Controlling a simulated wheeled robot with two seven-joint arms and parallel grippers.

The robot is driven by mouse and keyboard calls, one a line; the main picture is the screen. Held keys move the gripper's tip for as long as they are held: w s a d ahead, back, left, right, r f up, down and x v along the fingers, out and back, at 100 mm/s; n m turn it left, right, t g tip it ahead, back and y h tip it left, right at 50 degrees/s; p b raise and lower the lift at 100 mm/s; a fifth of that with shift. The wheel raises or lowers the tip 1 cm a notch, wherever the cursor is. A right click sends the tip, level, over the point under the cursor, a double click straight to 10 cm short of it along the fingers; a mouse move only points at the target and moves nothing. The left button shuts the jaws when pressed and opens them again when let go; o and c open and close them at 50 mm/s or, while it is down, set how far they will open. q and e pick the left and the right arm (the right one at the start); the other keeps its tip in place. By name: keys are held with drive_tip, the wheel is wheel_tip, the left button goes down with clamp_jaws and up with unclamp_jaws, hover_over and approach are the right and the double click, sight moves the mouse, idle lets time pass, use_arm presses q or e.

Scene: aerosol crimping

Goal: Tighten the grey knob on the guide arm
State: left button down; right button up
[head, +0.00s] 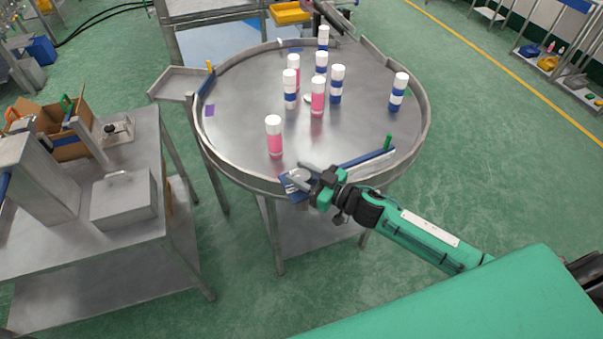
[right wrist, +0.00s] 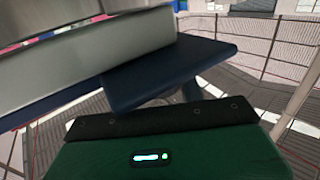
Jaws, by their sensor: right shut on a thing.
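The grey knob (head: 299,175) shows as a pale round shape at the near rim of the round steel table, over a blue bracket (head: 291,189). The guide arm (head: 367,158), a blue bar with a pale side, runs from near my gripper towards the right along the rim. My right gripper (head: 302,175) is shut on the knob; its fingers hide part of it. In the right wrist view, blue plates (right wrist: 170,72) and a grey bar (right wrist: 85,62) fill the space close ahead of my gripper, and the knob cannot be made out. My left gripper is not in view.
The round table (head: 235,125) has a raised rim and carries several white-capped cans. A pink can (head: 275,144) stands nearest my gripper. A green peg (head: 388,142) rises at the guide arm's right end. A steel bench (head: 95,235) with a grey box stands left.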

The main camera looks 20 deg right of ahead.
drive_tip(key=shift+m+t+h, duration=0.4)
drive_tip(key=shift+h, duration=0.1)
drive_tip(key=shift+m+t+h, duration=0.4)
drive_tip(key=shift+m+h, duration=0.1)
drive_tip(key=shift+h, duration=0.2)
drive_tip(key=shift+m+t+h+b, duration=0.35)
drive_tip(key=shift+m+t+h, duration=0.25)
drive_tip(key=shift+m+h, duration=0.5)
drive_tip(key=shift+f+m+t+h+b, duration=0.1)
drive_tip(key=shift+m+t+h+b, duration=0.35)
drive_tip(key=shift+h, duration=0.6)
drive_tip(key=shift+m+t+h+b, duration=0.15)
drive_tip(key=shift+m+h+b, duration=0.45)
drive_tip(key=shift+h, duration=0.45)
drive_tip(key=shift+d+m+h+b, duration=0.1)
drive_tip(key=shift+m+h+b, duration=0.4)
drive_tip(key=shift+h, duration=0.3)
drive_tip(key=shift+r, duration=0.2)
drive_tip(key=o, duration=1)
